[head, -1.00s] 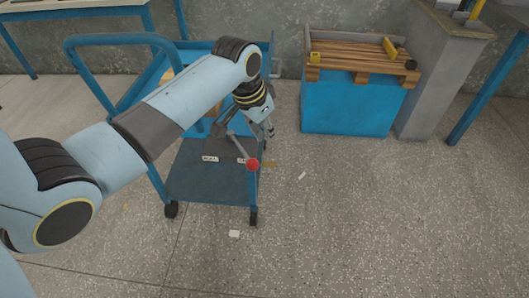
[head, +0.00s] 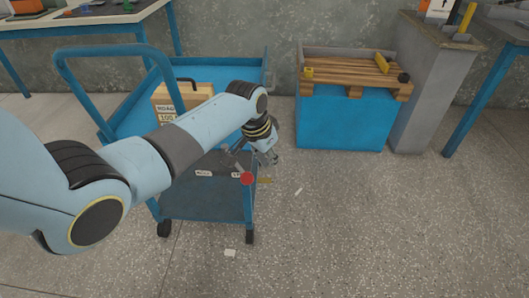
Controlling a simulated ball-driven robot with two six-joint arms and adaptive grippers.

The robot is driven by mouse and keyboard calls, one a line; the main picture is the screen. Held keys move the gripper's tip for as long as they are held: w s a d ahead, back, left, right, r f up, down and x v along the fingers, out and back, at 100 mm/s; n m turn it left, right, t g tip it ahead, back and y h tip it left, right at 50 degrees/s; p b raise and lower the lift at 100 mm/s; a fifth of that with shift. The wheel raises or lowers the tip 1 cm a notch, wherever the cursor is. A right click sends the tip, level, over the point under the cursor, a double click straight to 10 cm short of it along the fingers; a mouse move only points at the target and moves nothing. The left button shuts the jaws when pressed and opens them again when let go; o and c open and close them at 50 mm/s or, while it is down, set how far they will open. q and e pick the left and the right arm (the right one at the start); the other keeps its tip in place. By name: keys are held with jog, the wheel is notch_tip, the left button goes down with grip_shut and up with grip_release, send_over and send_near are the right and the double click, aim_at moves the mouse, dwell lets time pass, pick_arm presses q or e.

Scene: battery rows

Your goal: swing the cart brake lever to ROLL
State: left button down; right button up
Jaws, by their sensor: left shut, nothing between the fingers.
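The blue cart (head: 208,205) stands at the centre left. Its brake lever ends in a red knob (head: 247,178) at the right part of the lower deck, by the front right corner post. The lever slants down to the right. A left white label (head: 203,173) and a right white label (head: 236,174) sit by it. The knob is in front of or close to the right label; the lettering is too small to read surely. My left gripper (head: 270,158) is shut and empty, just above and right of the knob, seemingly apart from it. My right gripper is out of view.
A labelled wooden box (head: 172,103) with a dark handle stands on the cart's upper tray, partly behind my left arm. A blue bin (head: 340,122) with a slatted wooden top stands at the back right, beside a grey pillar (head: 425,95).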

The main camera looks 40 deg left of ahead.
pick_arm(q)
jog(key=s, duration=0.2)
jog(key=s+p, duration=0.1)
jog(key=shift+s+a+f, duration=0.2)
jog(key=shift+a+f, duration=0.15)
jog(key=shift+f, duration=0.05)
jog(key=s+a+m+g+h+p, duration=0.2)
jog(key=s+a+m, duration=0.8)
jog(key=m, duration=0.3)
jog(key=shift+s+a+g+h, duration=0.4)
jog(key=shift+s, duration=0.3)
